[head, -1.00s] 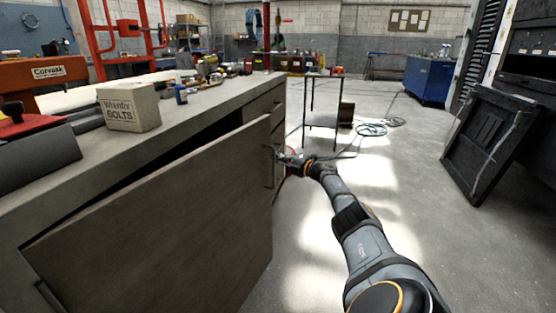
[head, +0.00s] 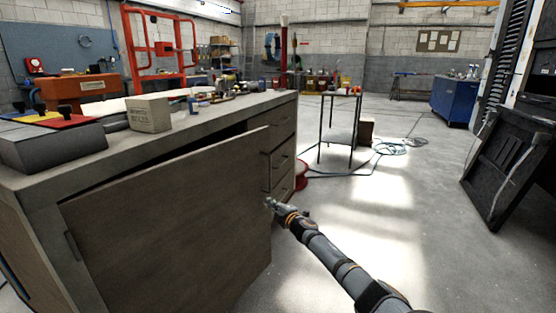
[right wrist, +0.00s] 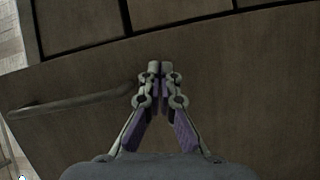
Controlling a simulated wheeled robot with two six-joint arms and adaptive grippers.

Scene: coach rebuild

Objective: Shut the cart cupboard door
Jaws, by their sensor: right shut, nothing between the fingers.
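The grey-brown cupboard door (head: 170,220) stands partly open on the front of the cart (head: 40,185). A dark gap shows along its top, wider toward its right edge. A dark handle or fitting (head: 72,246) is near the left edge. My right gripper (head: 270,203) is at the door's right edge, shut and empty; contact cannot be told. In the right wrist view its closed fingers (right wrist: 157,85) are in front of a brown panel, with a bar handle (right wrist: 75,104) to their left. My left gripper is not in view.
Drawers (head: 282,158) are beside the door, behind my gripper. A box (head: 149,114) and tools stand on the cart top. A small metal stand (head: 340,135), cables (head: 390,147) and a leaning black panel (head: 505,170) are to the right. The floor (head: 400,215) between is largely clear.

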